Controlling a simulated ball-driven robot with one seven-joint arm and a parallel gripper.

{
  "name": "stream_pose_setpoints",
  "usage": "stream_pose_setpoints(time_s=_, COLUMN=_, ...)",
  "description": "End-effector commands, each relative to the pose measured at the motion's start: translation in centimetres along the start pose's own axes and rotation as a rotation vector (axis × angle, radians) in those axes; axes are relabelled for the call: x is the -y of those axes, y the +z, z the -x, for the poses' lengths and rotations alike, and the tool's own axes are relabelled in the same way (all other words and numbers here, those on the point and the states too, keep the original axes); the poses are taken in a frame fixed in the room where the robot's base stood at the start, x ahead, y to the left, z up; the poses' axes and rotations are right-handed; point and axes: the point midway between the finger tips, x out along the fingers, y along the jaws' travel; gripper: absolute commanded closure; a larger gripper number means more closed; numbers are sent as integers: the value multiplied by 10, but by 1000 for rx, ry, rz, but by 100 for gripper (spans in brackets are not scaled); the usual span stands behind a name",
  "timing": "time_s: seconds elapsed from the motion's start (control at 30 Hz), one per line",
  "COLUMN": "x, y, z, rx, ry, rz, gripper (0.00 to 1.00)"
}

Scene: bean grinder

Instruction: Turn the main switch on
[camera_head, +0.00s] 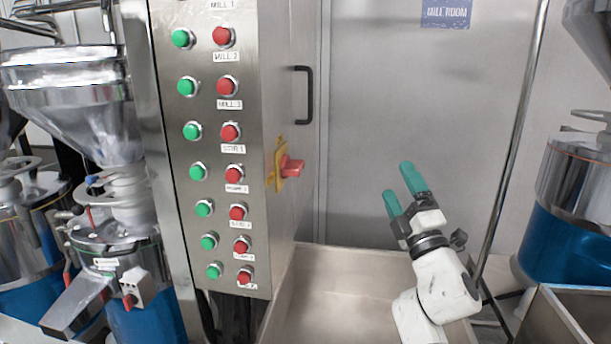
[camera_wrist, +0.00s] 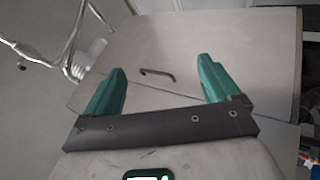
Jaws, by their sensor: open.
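The main switch (camera_head: 291,167) is a red rotary knob on a yellow plate (camera_head: 280,163), on the right side face of the steel control cabinet (camera_head: 285,95). My gripper (camera_head: 400,182) is open and empty, with green fingers pointing up and to the left. It is to the right of the switch and a little lower, clearly apart from it in the picture. In the wrist view, my gripper (camera_wrist: 160,84) shows both fingers spread with nothing between them. I cannot make out the switch in the wrist view.
The cabinet front carries green buttons (camera_head: 197,171) and red buttons (camera_head: 233,174). A black door handle (camera_head: 303,95) is above the switch. A steel grinder (camera_head: 75,95) stands left, and another machine (camera_head: 580,180) stands right. A pale tray (camera_head: 335,290) lies below.

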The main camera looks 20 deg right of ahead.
Motion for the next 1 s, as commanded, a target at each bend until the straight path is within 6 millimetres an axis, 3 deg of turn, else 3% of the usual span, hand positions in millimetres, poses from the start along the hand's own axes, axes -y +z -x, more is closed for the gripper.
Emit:
stream_pose_setpoints(time_s=0.1, x=-31, y=-23, z=-30, rx=-196, ry=134, rz=227, gripper=11)
stream_pose_setpoints(time_s=0.3, x=-55, y=-66, z=-51, rx=-559, ry=311, rz=604, gripper=11)
stream_pose_setpoints(time_s=0.43, x=-54, y=-82, z=-49, rx=-804, ry=390, rz=814, gripper=11)
stream_pose_setpoints(time_s=0.63, x=-44, y=-84, z=-35, rx=-1089, ry=447, rz=1003, gripper=11)
stream_pose_setpoints(time_s=0.83, x=-39, y=-85, z=-28, rx=-1189, ry=460, rz=1051, gripper=11)
stream_pose_setpoints(time_s=1.0, x=-37, y=-102, z=-35, rx=-1191, ry=464, rz=1049, gripper=11)
